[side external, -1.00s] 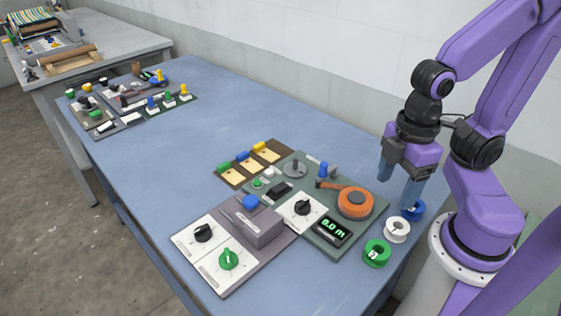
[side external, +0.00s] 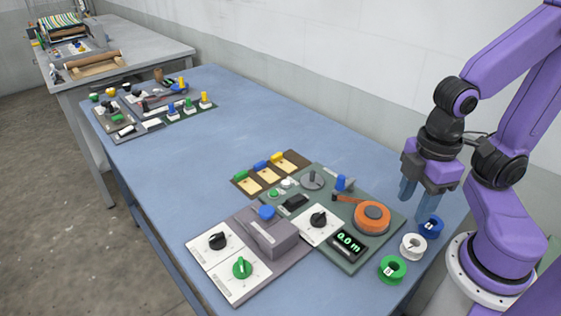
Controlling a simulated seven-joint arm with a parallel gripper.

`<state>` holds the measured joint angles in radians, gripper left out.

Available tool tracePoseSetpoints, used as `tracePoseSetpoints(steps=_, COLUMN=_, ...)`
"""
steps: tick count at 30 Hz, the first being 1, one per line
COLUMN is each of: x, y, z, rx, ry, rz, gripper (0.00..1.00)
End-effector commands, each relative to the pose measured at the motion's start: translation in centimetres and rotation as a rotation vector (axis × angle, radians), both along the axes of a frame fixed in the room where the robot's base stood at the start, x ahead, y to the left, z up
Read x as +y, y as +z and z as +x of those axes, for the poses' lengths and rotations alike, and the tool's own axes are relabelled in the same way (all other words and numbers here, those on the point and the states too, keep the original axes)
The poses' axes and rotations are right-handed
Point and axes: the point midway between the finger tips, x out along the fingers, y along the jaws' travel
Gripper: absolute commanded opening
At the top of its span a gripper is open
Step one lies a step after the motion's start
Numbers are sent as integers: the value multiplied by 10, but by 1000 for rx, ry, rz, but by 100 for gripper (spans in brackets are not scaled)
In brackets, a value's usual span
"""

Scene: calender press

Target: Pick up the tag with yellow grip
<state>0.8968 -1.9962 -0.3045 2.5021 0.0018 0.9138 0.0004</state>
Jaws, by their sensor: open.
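The tag with the yellow grip (side external: 277,157) is the rightmost of three tags on a brown board (side external: 254,187) in the middle of the table. Its tan plate lies flat on the board, with the yellow grip at its back edge. Beside it are the tag with the blue grip (side external: 261,166) and, at the left, the tag with the green grip (side external: 240,175). My gripper (side external: 418,197) is open and empty, pointing down above the table's right side, near the blue spool (side external: 431,227). It is well to the right of the tags.
A green panel (side external: 352,263) with an orange reel (side external: 371,218), knobs and a display sits between the tags and my gripper. A grey unit with dials (side external: 271,235) stands in front. White (side external: 413,246) and green (side external: 393,269) spools lie at the right.

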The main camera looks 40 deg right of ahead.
Motion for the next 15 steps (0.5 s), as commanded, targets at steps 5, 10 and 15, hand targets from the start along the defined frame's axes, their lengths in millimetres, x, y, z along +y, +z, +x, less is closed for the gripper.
tracePoseSetpoints(steps=5, x=10, y=5, z=14, rx=0, ry=11, rz=-2, gripper=49)
tracePoseSetpoints(steps=10, x=36, y=17, z=61, rx=-3, ry=57, rz=-6, gripper=49)
tracePoseSetpoints(steps=15, x=58, y=28, z=120, rx=-4, ry=118, rz=-13, gripper=49)
